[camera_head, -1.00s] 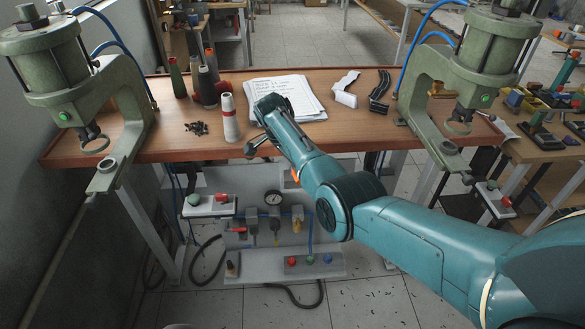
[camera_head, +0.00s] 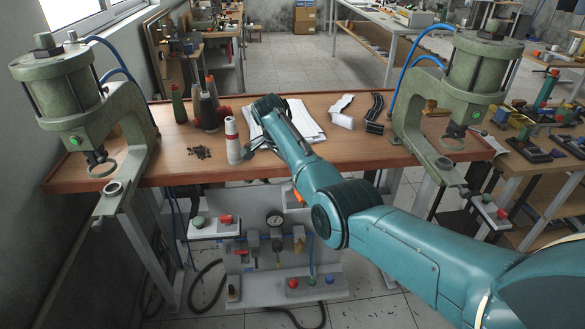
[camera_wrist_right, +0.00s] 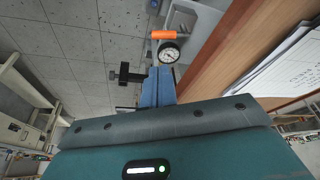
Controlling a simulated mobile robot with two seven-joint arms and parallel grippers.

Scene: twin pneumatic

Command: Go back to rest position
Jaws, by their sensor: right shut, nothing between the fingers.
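My right arm comes in from the right in the head view, with its gripper (camera_head: 260,147) over or close to the front edge of the wooden workbench (camera_head: 370,152). The hand covers part of the paper stack (camera_head: 304,121). In the right wrist view the blue fingers (camera_wrist_right: 158,86) are shut with nothing held. My left gripper is not in view.
Green presses stand at the bench's left (camera_head: 66,98) and right (camera_head: 470,82). A pneumatic panel with a gauge (camera_head: 275,219) hangs under the front edge.

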